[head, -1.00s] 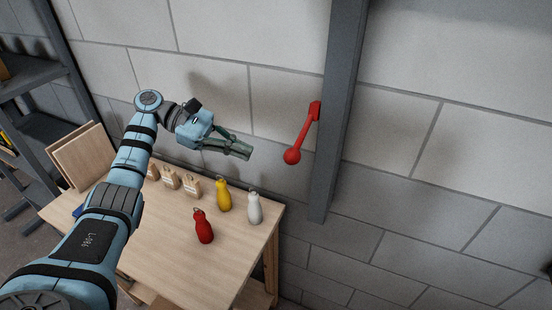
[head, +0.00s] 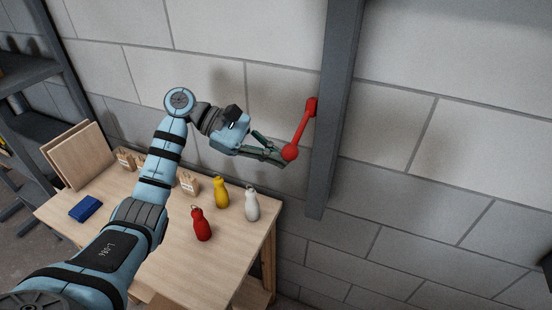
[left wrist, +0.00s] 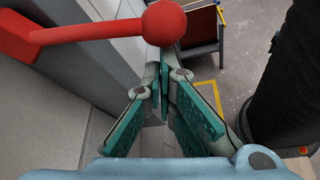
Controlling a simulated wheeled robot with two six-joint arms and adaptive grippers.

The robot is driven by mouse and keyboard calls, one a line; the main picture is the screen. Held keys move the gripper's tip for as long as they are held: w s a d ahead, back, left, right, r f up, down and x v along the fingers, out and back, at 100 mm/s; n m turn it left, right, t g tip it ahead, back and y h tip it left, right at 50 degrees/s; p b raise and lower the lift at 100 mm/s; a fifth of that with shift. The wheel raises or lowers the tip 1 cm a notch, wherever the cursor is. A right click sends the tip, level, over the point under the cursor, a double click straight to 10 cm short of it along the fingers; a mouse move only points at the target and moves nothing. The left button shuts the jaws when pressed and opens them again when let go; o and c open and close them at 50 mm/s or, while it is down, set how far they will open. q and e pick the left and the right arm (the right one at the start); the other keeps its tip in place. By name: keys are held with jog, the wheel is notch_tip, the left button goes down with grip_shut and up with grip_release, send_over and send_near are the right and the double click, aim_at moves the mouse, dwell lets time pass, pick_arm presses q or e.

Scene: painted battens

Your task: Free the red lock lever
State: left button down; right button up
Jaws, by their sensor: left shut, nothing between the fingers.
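The red lock lever (head: 301,129) is fixed to the grey post and slants down to the left, ending in a round red knob (head: 291,152). My left gripper (head: 284,160) is shut and empty, with its fingertips right at the knob. In the left wrist view the knob (left wrist: 164,23) is just beyond the closed fingertips (left wrist: 164,62), with the lever's arm (left wrist: 90,32) running off to the left. I cannot tell whether the fingertips touch the knob. My right gripper is not in view.
The grey post (head: 335,120) stands against the block wall. Below my left arm is a wooden table (head: 225,260) with red (head: 201,224), yellow (head: 221,192) and white (head: 251,204) bottle-shaped items, a blue block (head: 85,208) and leaning boards (head: 80,155). The wall right of the post is clear.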

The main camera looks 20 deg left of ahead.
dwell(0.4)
pick_arm(q)
jog(key=shift+s+r, duration=0.1)
jog(key=shift+r, duration=0.45)
notch_tip(320, 180, up, 14)
jog(key=w, duration=0.2)
dwell(0.9)
dwell(0.7)
